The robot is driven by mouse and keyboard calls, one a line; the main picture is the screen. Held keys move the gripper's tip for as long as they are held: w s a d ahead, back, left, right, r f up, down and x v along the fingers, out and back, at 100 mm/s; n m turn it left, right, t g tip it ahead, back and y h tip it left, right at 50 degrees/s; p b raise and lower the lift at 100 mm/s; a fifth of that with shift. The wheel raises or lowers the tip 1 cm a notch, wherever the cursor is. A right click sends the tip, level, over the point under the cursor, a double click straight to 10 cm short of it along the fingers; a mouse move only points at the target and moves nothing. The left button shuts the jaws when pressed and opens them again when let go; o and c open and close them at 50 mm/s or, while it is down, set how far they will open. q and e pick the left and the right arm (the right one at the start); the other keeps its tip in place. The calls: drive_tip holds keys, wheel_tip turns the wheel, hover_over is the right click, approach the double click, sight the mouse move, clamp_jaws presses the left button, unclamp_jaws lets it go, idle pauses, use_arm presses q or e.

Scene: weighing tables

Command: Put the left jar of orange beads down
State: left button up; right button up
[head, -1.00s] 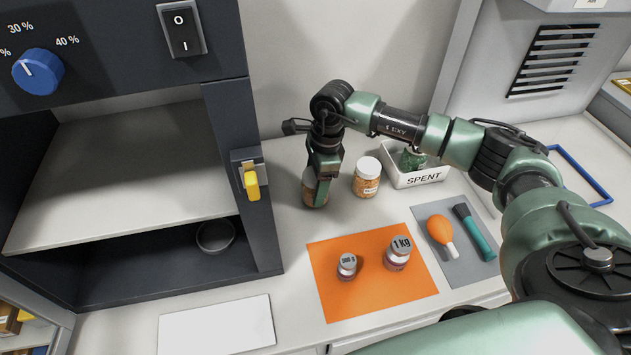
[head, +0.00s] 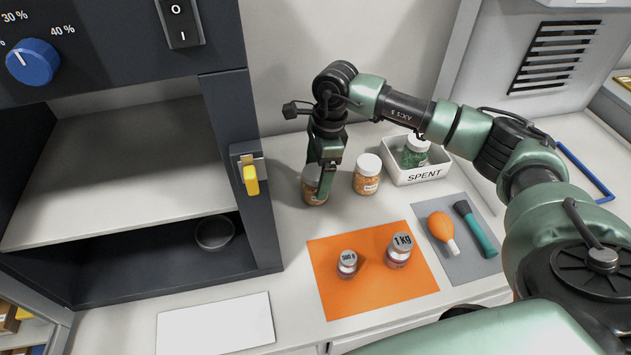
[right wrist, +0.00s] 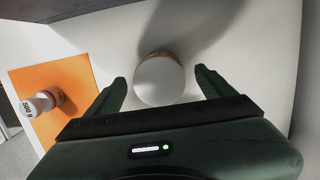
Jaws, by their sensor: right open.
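The left jar of orange beads (head: 313,190) stands upright on the pale counter, its upper part partly hidden behind my right gripper (head: 322,180). In the right wrist view its round white lid (right wrist: 159,81) lies between the two fingers of my right gripper (right wrist: 160,88), with a gap on each side. The right gripper is open around the jar. A second jar of orange beads (head: 367,175) with a white lid stands just to the right. My left gripper is not in view.
A white tray marked SPENT (head: 416,175) holds a green jar (head: 415,152). An orange mat (head: 340,297) bears the 500 g weight (head: 347,264) and 1 kg weight (head: 398,250). A grey mat (head: 464,265) holds a blower (head: 441,229) and brush (head: 476,230). A dark cabinet (head: 235,150) stands left.

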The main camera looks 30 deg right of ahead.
drive_tip(key=r, duration=0.2)
drive_tip(key=r+b, duration=0.1)
drive_tip(key=r, duration=0.2)
drive_tip(key=d+r, duration=0.1)
drive_tip(key=r, duration=0.2)
drive_tip(key=shift+s+d+b, duration=0.1)
drive_tip(key=shift+b, duration=0.3)
drive_tip(key=shift+d+r, duration=0.1)
drive_tip(key=shift+r, duration=0.45)
drive_tip(key=shift+s, duration=0.1)
